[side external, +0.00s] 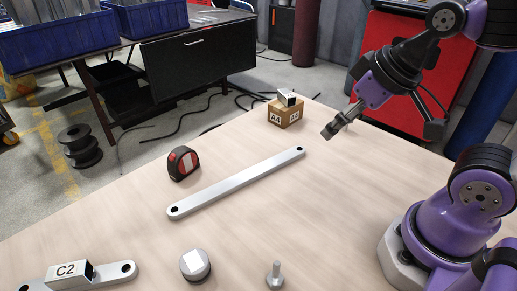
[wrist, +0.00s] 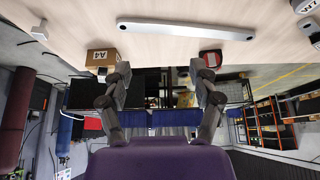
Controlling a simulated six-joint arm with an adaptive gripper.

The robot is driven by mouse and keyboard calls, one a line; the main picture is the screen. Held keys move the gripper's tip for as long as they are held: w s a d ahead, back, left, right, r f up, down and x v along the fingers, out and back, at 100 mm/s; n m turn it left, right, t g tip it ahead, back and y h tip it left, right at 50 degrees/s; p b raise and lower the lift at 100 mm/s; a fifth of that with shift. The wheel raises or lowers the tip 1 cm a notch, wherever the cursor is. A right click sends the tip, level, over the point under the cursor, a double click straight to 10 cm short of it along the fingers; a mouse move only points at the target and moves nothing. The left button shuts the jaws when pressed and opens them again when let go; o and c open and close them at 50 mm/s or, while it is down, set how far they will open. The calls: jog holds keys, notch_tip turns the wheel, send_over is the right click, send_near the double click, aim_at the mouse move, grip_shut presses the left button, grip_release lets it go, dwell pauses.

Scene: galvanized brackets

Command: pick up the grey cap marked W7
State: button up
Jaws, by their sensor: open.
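A short round grey cap (side external: 195,265) with a pale square on top stands upright near the front edge of the side view; its marking is not legible there. My gripper (side external: 333,129) is in the air at the upper right, well away from the cap. In the wrist view my gripper (wrist: 160,70) has its fingers spread with nothing between them.
A long grey bar (side external: 236,183) lies across the table. Beyond it are a red-black tape measure (side external: 183,163) and a cardboard A4 box (side external: 284,114) with a small block on top. A bracket labelled C2 (side external: 70,271) and an upright bolt (side external: 275,274) flank the cap.

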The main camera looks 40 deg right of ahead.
dwell(0.4)
jog(key=g+y, duration=0.1)
jog(key=g, duration=0.5)
send_over(193, 258)
jog(key=d, duration=0.1)
jog(key=f, duration=1)
jog(key=shift+w+f, duration=0.25)
jog(key=shift+f, duration=0.05)
jog(key=f, duration=0.4)
jog(key=a+f, duration=0.1)
jog(key=f, duration=0.1)
jog(key=shift+s, duration=0.35)
jog(key=c, duration=1.4)
